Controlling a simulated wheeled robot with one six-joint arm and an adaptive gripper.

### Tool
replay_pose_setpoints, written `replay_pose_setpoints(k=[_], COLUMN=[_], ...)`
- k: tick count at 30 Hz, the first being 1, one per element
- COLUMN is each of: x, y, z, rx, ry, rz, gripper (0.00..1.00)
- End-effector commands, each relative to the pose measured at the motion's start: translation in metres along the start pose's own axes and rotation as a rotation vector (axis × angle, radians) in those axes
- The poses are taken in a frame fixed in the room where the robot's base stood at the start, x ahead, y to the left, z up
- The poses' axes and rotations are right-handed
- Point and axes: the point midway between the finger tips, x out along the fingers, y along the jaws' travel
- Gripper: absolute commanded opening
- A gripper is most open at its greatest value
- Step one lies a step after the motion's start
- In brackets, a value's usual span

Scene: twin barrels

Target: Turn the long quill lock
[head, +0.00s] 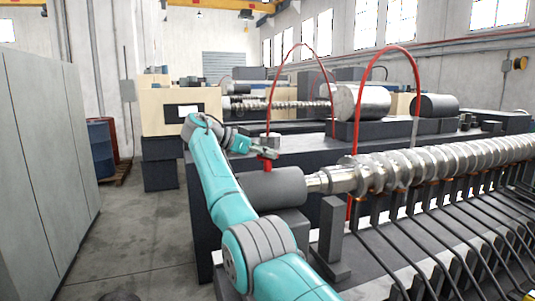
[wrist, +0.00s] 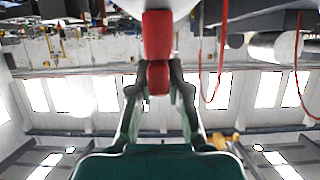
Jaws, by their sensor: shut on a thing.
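In the wrist view the red handle (wrist: 157,36) hangs from the top of the picture, which looks upside down. My gripper (head: 264,152) is at the handle's upper end in the head view. In the wrist view my gripper (wrist: 159,78) has its two fingers closed on both sides of the red handle, whose tip shows between them. Part of the handle is hidden by the fingers.
A long silver screw (head: 430,168) runs right from the housing, above a row of black bent bars (head: 440,245). Red hoses (head: 418,75) arch over the machine. A tall grey cabinet (head: 45,150) stands left.

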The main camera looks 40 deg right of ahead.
Motion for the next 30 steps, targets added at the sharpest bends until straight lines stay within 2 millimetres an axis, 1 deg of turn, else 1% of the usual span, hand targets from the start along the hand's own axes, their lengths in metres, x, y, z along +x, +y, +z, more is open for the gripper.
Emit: replay_pose_setpoints(k=[12, 13, 14, 15, 16, 30], x=[0.0014, 0.0014, 0.0014, 0.0013, 0.0013, 0.0005], y=[0.0007, 0.0007, 0.0006, 0.0006, 0.0005, 0.0002], z=[0.0023, 0.0024, 0.0024, 0.0023, 0.0021, 0.0009], rx=[-0.001, -0.001, -0.001, -0.001, -0.001, 0.000], ry=[-0.003, -0.003, -0.003, -0.003, -0.003, -0.001], rz=[0.008, 0.008, 0.008, 0.008, 0.007, 0.003], gripper=[0.00, 0.21, 0.29, 0.39, 0.42, 0.42])
